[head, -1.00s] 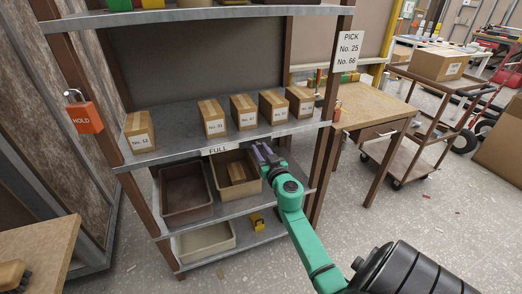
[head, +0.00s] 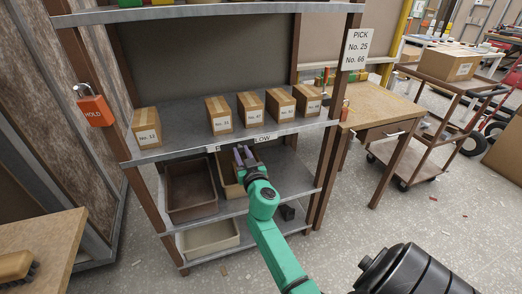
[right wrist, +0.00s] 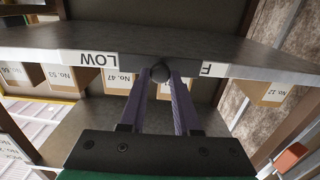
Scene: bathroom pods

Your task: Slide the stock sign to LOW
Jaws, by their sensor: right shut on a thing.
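The stock sign is a pale strip on the front edge of the middle shelf (head: 290,132). Its word LOW (head: 263,138) shows to the right of my right gripper (head: 242,152). In the right wrist view the strip appears upside down, with LOW (right wrist: 98,59) left of the fingers and only an F (right wrist: 207,69) showing to their right. The purple fingers are shut on a dark round knob (right wrist: 160,72) at the shelf edge, between the two. The cover over the rest of the FULL word is hard to make out. My left gripper is not in view.
Several numbered boxes (head: 219,115) stand on the shelf above the strip. Brown bins (head: 190,190) sit on the shelf below, behind my right arm. A HOLD padlock (head: 95,108) hangs on the left post. A wooden desk (head: 375,108) stands to the right.

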